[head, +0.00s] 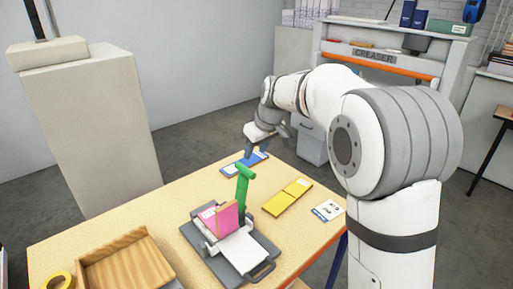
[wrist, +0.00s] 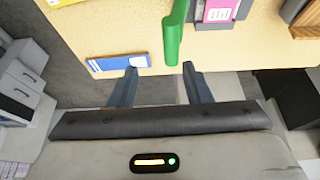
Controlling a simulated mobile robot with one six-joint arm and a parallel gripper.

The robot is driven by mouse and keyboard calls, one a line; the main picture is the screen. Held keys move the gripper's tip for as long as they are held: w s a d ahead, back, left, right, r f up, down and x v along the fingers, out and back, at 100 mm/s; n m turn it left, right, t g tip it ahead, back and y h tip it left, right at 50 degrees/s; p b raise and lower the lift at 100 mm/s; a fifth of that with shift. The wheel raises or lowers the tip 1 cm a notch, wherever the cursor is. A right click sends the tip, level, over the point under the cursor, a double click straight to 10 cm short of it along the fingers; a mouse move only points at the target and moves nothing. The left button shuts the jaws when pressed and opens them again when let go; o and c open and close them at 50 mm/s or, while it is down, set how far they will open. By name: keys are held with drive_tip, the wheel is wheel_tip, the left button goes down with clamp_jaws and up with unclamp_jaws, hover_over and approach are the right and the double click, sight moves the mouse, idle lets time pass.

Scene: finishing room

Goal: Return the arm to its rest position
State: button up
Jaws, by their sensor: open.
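My arm reaches out from the right in the head view, bent at the elbow. My gripper (head: 262,143) hangs over the far edge of the table (head: 180,205), near a blue booklet (head: 244,163). In the wrist view my gripper (wrist: 158,84) has its two fingers apart with nothing between them. The blue booklet (wrist: 118,63) lies flat beyond the left finger. A green lever (wrist: 174,40) reaches down between and beyond the fingertips. I cannot tell how high the gripper is above the table.
A grey device (head: 258,247) with the green lever (head: 243,185) holds a pink booklet (head: 221,218). A yellow booklet (head: 287,196), a white card (head: 327,210), a wooden tray (head: 130,268) and yellow tape (head: 57,281) are on the table. A creaser machine (head: 375,58) stands behind.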

drive_tip(key=s+d+r+m+h+b, duration=0.1)
drive_tip(key=s+d+m, duration=0.1)
drive_tip(key=s+d, duration=0.5)
drive_tip(key=s+d+m+h, duration=0.15)
drive_tip(key=s+d, duration=0.25)
drive_tip(key=s, duration=0.6)
drive_tip(key=s+d+f+m, duration=0.2)
drive_tip(key=s+d+f, duration=0.1)
drive_tip(key=s, duration=0.5)
drive_tip(key=s+d+f+m, duration=0.3)
drive_tip(key=s+d, duration=0.1)
drive_tip(key=s, duration=0.4)
drive_tip(key=shift+s+b, duration=0.15)
drive_tip(key=shift+b, duration=0.3)
drive_tip(key=shift+f+h, duration=0.1)
drive_tip(key=shift+h, duration=0.15)
